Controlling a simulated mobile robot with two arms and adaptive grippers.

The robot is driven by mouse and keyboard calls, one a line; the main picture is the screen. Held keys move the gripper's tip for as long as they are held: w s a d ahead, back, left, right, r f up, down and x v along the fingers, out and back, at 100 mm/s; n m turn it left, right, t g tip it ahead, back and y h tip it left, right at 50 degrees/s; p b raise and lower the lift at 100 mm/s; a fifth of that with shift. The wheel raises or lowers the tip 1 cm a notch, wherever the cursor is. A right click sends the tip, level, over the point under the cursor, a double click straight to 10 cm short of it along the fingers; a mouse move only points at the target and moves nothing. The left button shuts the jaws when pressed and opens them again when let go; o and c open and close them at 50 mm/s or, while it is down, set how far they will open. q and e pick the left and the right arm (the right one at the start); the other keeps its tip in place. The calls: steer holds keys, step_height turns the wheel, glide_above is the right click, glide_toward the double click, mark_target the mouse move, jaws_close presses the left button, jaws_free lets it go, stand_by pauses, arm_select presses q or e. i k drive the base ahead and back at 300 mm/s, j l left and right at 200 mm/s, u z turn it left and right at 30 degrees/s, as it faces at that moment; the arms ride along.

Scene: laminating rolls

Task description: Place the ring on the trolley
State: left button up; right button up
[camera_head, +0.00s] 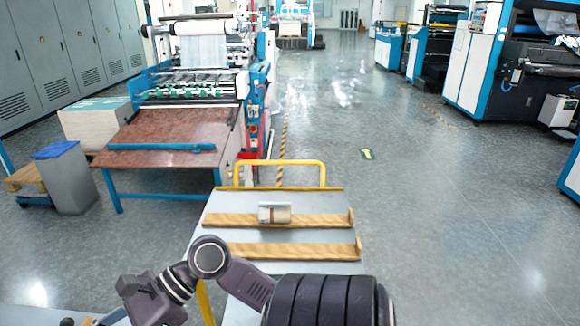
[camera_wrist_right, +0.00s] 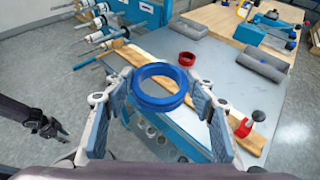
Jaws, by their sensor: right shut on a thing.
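The blue ring (camera_wrist_right: 160,86) is in the right wrist view, held between the two fingers of my right gripper (camera_wrist_right: 158,100). It is above a grey surface (camera_wrist_right: 195,95) with wooden strips. A dark gripper (camera_wrist_right: 45,127), seemingly my left one, shows at the left edge of that view; its fingers are too small to read. The trolley (camera_head: 305,198) stands in the head view, with a yellow handle, a grey top and two wooden strips. A pale roll (camera_head: 275,212) lies on its far strip. Neither gripper's fingertips show in the head view.
A machine (camera_head: 195,90) and a blue-lidded bin (camera_head: 63,177) stand left of the trolley.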

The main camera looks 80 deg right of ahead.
mark_target(299, 201)
steer(key=z, duration=1.35)
steer(key=i+l+z, duration=0.1)
steer(key=z, duration=0.3)
steer(key=i+z, duration=0.15)
steer(key=z, duration=0.25)
steer(key=i+z, duration=0.15)
steer(key=z, duration=0.3)
